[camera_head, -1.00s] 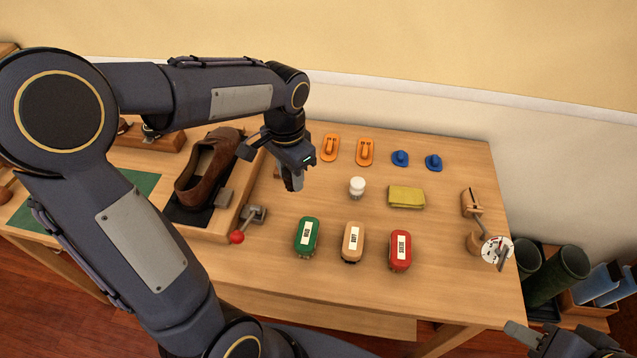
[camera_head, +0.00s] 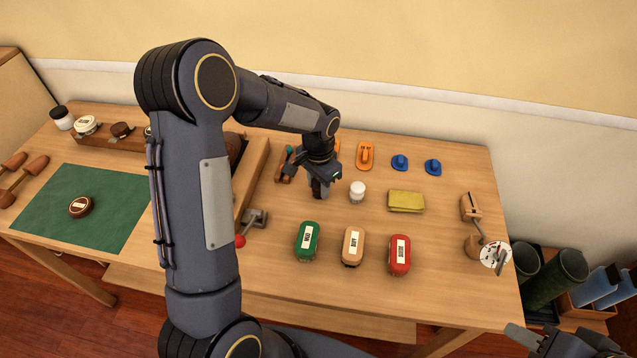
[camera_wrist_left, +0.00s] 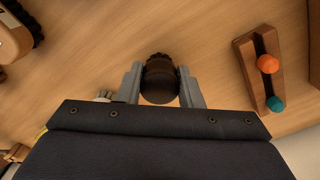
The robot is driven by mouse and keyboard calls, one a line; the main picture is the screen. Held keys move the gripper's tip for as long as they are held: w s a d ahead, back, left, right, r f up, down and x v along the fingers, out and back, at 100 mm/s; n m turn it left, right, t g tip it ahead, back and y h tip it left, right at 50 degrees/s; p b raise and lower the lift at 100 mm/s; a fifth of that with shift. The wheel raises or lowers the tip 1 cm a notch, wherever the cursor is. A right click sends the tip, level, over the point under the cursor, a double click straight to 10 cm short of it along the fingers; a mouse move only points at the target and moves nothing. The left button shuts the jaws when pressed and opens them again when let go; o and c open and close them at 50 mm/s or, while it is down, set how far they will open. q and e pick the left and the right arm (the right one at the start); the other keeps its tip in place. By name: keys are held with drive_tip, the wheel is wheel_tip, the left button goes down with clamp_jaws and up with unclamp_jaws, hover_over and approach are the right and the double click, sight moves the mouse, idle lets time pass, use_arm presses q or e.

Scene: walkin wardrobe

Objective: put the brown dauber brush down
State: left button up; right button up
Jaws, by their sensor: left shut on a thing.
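My left gripper (camera_head: 320,192) is over the table, just left of a white-capped jar (camera_head: 357,191). In the left wrist view, the left gripper (camera_wrist_left: 161,88) is shut on the brown dauber brush (camera_wrist_left: 160,82). The brush's round dark-brown end faces the camera, and a dark bristly edge shows beyond it.
A wooden holder with orange and teal knobs (camera_wrist_left: 258,70) is beside the gripper. A yellow cloth (camera_head: 406,201) lies to the right. Bare tabletop lies between these things.

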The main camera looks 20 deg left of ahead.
use_arm(q)
drive_tip(key=shift+f, duration=0.15)
drive_tip(key=o, duration=1.1)
drive_tip(key=shift+c, duration=0.2)
wheel_tip(320, 180, up, 12)
drive_tip(key=s+r+n+t+h, duration=0.25)
drive_tip(key=s+r, duration=0.35)
drive_tip(key=s, duration=0.7)
drive_tip(key=s+d+f+n+t, duration=0.1)
drive_tip(key=s+n, duration=0.1)
drive_tip(key=s, duration=0.4)
drive_tip(key=s+d+f+n+t+h, duration=0.1)
drive_tip(key=s+d+n+t, duration=0.1)
drive_tip(key=s, duration=0.4)
